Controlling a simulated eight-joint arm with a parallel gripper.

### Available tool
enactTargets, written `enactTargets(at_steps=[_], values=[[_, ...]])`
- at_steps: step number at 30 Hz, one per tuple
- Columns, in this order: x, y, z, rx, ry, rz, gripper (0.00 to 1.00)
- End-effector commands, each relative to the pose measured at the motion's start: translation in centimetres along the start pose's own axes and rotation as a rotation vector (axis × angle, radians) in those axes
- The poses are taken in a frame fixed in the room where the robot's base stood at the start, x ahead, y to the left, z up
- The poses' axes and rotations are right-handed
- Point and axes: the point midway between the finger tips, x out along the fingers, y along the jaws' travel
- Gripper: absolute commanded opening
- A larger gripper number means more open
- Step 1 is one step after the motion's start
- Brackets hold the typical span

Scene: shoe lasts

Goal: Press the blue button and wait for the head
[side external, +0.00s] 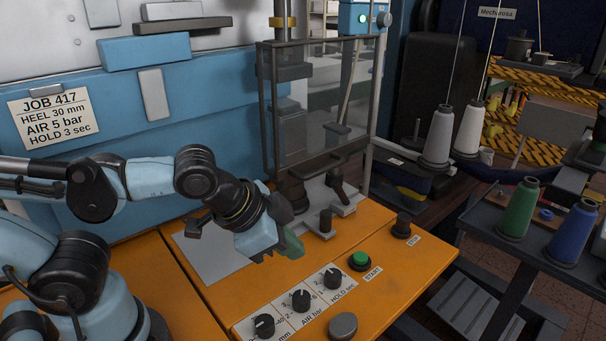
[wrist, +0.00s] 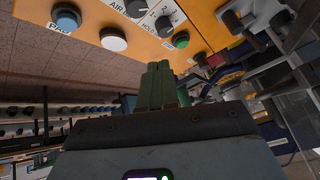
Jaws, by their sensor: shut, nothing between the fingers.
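The blue button (wrist: 67,16) is a round cap in a dark collar, at the top left of the wrist view beside a label that is partly cut off. It is outside the side external view. My gripper (side external: 292,245) is shut and empty, with green fingers, above the orange panel (side external: 405,268) and left of the green START button (side external: 360,260). In the wrist view my gripper (wrist: 160,80) points toward the panel edge, apart from the blue button. The machine's head cannot be clearly picked out behind the clear guard (side external: 318,100).
Three black dials (side external: 301,300) line the panel front, with a pale round button (wrist: 113,40) near them. A dark STOP knob (side external: 402,226) is at the right. Clamps (side external: 326,222) stand under the guard. Thread cones (side external: 520,208) stand on a side table.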

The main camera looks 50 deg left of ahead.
Motion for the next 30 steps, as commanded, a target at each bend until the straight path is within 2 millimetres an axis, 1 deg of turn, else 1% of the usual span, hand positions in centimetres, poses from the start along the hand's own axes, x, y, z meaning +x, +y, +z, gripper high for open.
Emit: enactTargets(at_steps=[1,6,9,12,15,18,30], values=[[-0.1,1.5,-0.3,0.076,0.009,0.019,0.0],[-0.7,5.4,-0.7,0.31,0.041,0.057,0.0],[-1.1,7.3,-0.8,0.424,0.063,0.073,0.0],[-1.4,8.7,-0.8,0.509,0.081,0.084,0.0],[-1.6,9.6,-0.8,0.564,0.094,0.091,0.0],[-1.8,10.0,-0.8,0.592,0.101,0.094,0.0],[-1.8,10.1,-0.8,0.597,0.102,0.094,0.0]])
